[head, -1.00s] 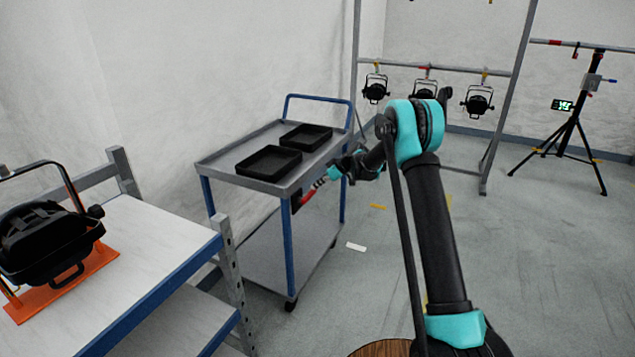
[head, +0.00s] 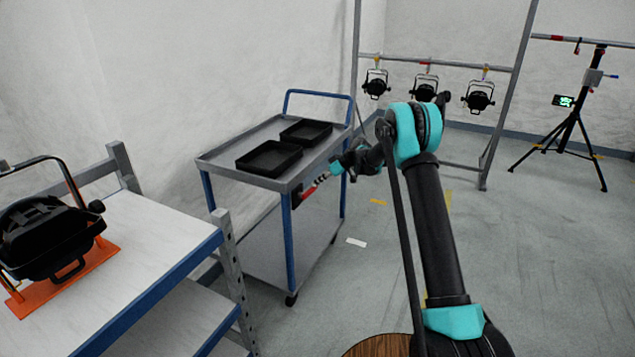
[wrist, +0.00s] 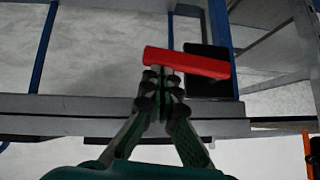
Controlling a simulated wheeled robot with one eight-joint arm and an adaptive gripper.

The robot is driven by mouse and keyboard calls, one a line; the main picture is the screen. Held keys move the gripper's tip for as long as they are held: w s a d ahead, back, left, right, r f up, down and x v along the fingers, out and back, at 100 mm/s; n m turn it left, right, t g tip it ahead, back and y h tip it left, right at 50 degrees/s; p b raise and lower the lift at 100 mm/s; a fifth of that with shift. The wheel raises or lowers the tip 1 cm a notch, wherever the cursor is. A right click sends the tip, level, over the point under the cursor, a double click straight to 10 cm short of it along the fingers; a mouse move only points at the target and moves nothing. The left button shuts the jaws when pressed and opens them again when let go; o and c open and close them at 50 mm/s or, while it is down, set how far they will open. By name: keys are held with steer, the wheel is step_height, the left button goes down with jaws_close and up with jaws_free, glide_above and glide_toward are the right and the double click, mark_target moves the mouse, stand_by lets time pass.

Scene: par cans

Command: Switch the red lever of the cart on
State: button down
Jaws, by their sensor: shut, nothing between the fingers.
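The cart (head: 240,177) is a grey two-shelf trolley with blue posts and a blue handle, standing by the wall. Its red lever (head: 308,192) is at the near right corner, just below the top shelf's edge. In the wrist view the red lever (wrist: 187,62) runs roughly crosswise from a black plate (wrist: 208,78). My gripper (head: 328,176) is at the lever's free end. In the wrist view my gripper (wrist: 160,78) has its fingertips together, overlapping the lever's left part in the picture. I cannot tell whether they touch it. Nothing is between the fingers.
Two black trays (head: 268,158) sit on the cart's top. A workbench (head: 150,250) with a black lamp (head: 45,240) on an orange base is at left front. Lamps (head: 425,89) hang from a frame behind. A tripod (head: 568,130) stands at right. Floor right of the cart is mostly clear.

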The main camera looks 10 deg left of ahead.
mark_target(316, 189)
steer(key=f+g, duration=0.1)
steer(key=f+m+g, duration=0.1)
steer(key=f+y, duration=0.1)
steer(key=shift+w+d+f+m+g, duration=0.1)
steer(key=shift+w+f+m+g, duration=0.05)
steer(key=shift+w+m+g, duration=0.2)
steer(key=f, duration=0.2)
steer(key=s+f, duration=0.1)
steer(key=f, duration=0.1)
steer(key=shift+s+a+f, duration=0.1)
steer(key=shift+s+a, duration=0.05)
steer(key=shift+a, duration=0.05)
steer(key=shift+r, duration=0.85)
